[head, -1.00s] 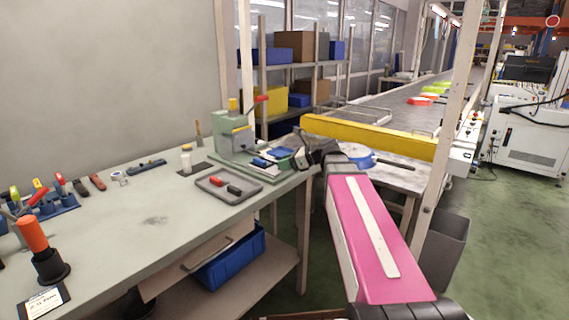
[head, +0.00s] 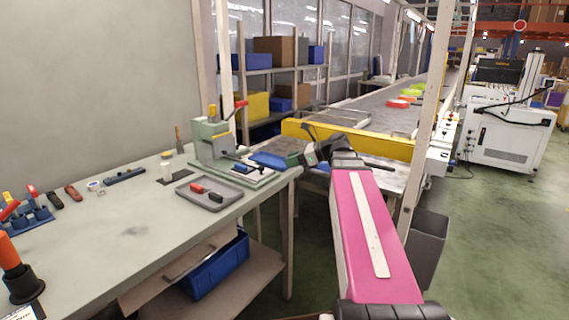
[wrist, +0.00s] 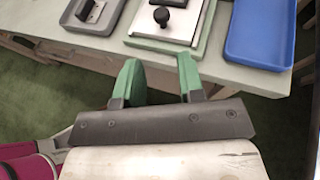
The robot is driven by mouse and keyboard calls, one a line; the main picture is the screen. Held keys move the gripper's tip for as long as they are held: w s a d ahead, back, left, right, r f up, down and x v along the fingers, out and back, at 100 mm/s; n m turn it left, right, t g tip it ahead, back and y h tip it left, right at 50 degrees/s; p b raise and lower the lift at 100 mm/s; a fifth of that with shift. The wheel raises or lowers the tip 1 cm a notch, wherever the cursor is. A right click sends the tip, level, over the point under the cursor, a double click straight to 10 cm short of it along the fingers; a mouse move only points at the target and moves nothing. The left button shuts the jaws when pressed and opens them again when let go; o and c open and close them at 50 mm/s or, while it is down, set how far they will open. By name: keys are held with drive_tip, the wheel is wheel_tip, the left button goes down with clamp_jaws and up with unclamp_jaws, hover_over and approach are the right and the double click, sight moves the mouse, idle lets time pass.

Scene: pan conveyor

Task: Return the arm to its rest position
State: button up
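My gripper (wrist: 162,82) shows its two green fingers apart in the wrist view, with nothing between them. The fingers point toward the front edge of the workbench (wrist: 230,80). In the head view my gripper (head: 296,159) is at the end of my pink arm, beside the right end of the bench (head: 110,230). A blue tray (wrist: 262,45) lies on the bench to the right of the fingers in the wrist view.
A green press (head: 212,142) and a grey tray (head: 182,192) with small red and black parts stand on the bench. A yellow beam (head: 370,140) crosses the conveyor (head: 370,105). Several coloured pans lie farther along it. A dark bin (head: 428,240) stands right of my arm.

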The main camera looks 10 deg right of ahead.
drive_tip(key=shift+s+d+r, duration=0.1)
drive_tip(key=s+f+n+g+h, duration=0.1)
drive_tip(key=s+f+n+h, duration=0.3)
drive_tip(key=f+n, duration=0.3)
drive_tip(key=s+f+n+g+h, duration=0.2)
drive_tip(key=f+n, duration=0.6)
drive_tip(key=f, duration=0.8)
drive_tip(key=s+f+n+g+h, duration=0.2)
drive_tip(key=s+f+n+h, duration=0.4)
drive_tip(key=f, duration=0.6)
drive_tip(key=shift+s+n, duration=0.2)
drive_tip(key=shift+n, duration=0.5)
drive_tip(key=shift+d, duration=0.1)
